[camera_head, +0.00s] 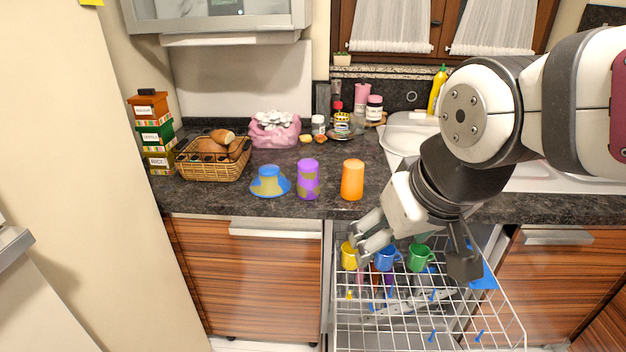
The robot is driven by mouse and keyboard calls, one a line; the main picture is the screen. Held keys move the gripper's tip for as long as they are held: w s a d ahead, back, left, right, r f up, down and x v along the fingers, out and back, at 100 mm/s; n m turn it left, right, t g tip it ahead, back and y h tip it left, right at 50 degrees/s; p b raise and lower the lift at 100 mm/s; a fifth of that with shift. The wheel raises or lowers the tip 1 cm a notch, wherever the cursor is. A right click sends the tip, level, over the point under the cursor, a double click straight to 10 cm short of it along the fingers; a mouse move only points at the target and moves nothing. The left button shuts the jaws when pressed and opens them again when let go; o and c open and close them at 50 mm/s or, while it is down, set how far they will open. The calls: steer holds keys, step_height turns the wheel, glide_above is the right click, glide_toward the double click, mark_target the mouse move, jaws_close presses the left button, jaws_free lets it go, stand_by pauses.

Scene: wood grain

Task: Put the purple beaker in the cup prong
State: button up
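The purple beaker (308,179), with olive patches, stands upright on the dark counter. It is between a blue and olive bowl-like piece (269,182) and an orange beaker (352,180). My gripper (357,243) is right of and lower than the purple beaker, over the back left of the pulled-out dishwasher rack (420,325). Its fingers are apart with nothing seen between them. A yellow cup (348,258) is just below the fingertips; I cannot tell if they touch. The cup prongs are hard to make out in the white wire rack.
A blue cup (388,259) and a green cup (420,257) sit in the rack. Counter in front of the beakers is clear.

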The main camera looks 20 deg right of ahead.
steer(key=s+g, duration=0.1)
steer(key=s, duration=0.7)
steer(key=shift+a+g, duration=0.3)
steer(key=shift+g, duration=0.1)
step_height(320, 180, up, 3)
steer(key=shift+f+t+p, duration=0.15)
steer(key=shift+t+p, duration=0.15)
steer(key=shift+p, duration=0.7)
steer(key=shift+o, duration=0.2)
